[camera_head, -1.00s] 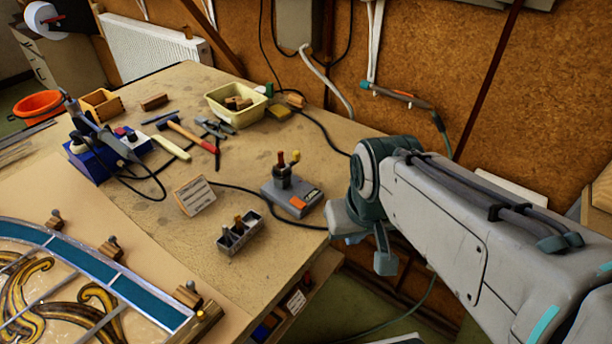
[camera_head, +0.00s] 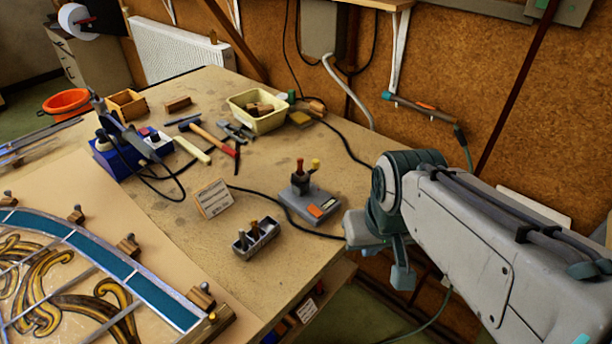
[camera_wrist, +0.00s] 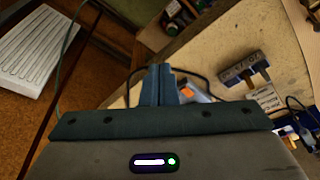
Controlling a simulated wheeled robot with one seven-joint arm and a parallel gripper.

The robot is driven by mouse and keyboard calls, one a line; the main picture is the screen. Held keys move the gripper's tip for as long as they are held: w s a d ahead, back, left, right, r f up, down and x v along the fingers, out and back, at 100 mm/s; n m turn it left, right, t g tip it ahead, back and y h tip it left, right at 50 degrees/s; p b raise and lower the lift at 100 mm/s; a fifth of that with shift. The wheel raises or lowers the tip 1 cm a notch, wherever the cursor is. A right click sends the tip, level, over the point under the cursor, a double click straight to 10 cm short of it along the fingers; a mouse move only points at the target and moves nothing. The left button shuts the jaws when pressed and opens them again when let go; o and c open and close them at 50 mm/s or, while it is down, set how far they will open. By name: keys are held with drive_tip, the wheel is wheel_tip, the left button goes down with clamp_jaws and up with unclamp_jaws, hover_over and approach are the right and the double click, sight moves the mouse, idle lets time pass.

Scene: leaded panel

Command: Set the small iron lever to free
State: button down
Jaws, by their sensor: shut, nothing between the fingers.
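A grey box (camera_head: 312,206) with an orange and a white patch sits near the right edge of the bench. In the wrist view my gripper (camera_wrist: 157,82) is shut and empty. The box (camera_wrist: 196,93) shows there partly hidden behind the fingers.
A black cable runs behind the box. A blue soldering station (camera_head: 118,160), hammer (camera_head: 212,140) and cream tub (camera_head: 258,112) lie farther back. The leaded panel (camera_head: 95,262) is front left.

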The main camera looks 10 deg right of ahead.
idle(0.4)
drive_tip(key=c, duration=1.8)
unclamp_jaws()
drive_tip(key=o, duration=0.5)
drive_tip(key=shift+w+r, duration=0.25)
wheel_tip(320, 180, up, 5)
drive_tip(key=m+g+p, duration=0.3)
drive_tip(key=m+p, duration=0.1)
drive_tip(key=m, duration=0.8)
hover_over(315, 160)
drive_tip(key=f+p, duration=0.1)
drive_tip(key=f, duration=1.2)
drive_tip(key=shift+s+f+p, duration=0.15)
drive_tip(key=shift+s+p, duration=0.05)
drive_tip(key=shift+p, duration=0.2)
clamp_jaws()
